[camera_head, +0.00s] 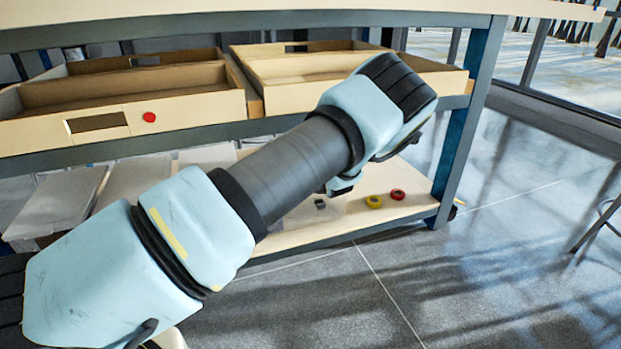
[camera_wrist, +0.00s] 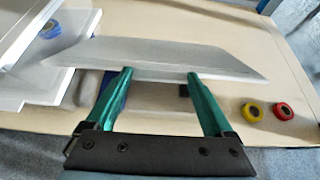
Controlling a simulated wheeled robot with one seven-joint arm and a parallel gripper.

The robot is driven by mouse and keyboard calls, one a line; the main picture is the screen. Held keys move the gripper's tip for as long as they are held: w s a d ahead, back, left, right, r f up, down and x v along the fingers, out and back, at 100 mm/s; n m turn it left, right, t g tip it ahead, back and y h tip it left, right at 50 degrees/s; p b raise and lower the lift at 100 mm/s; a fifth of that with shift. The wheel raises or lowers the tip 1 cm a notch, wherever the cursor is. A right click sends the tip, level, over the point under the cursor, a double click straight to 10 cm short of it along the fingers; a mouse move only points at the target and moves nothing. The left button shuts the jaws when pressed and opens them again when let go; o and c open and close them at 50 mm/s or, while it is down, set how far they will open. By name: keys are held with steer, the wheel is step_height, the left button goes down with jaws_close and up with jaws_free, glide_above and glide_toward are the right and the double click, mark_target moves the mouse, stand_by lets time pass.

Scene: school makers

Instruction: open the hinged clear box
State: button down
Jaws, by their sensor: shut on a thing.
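In the wrist view a pale, see-through flat panel (camera_wrist: 150,56), apparently the lid of the clear box, lies across the picture just beyond the fingertips. My gripper (camera_wrist: 158,75) has its two green fingers against the panel's near edge and is shut on it. The fingers stand apart in this view, and the exact contact is hard to see. The box body below is mostly hidden by the panel and fingers. In the head view my arm covers the gripper and most of this box.
A yellow ring (camera_head: 374,201) and a red ring (camera_head: 397,194) lie on the lower shelf (camera_head: 345,222), right of the box. Pale lidded boxes (camera_head: 60,200) stand at its left. Wooden trays (camera_head: 130,110) fill the shelf above. The floor (camera_head: 440,290) in front is clear.

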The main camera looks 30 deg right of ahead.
steer(key=shift+w+d+r+p, duration=0.1)
steer(key=shift+w+r+p, duration=0.5)
steer(key=shift+r, duration=0.3)
steer(key=shift+w+d+r+p, duration=0.1)
steer(key=shift+w+r+p, duration=0.25)
steer(key=shift+w+r, duration=0.4)
steer(key=shift+r, duration=0.15)
jaws_free()
steer(key=shift+s+a, duration=0.1)
steer(key=shift+s, duration=0.1)
steer(key=p+v, duration=0.1)
steer(key=v, duration=0.9)
steer(key=shift+s+r+p, duration=0.2)
steer(key=shift+r+p, duration=0.1)
steer(key=shift+p, duration=0.1)
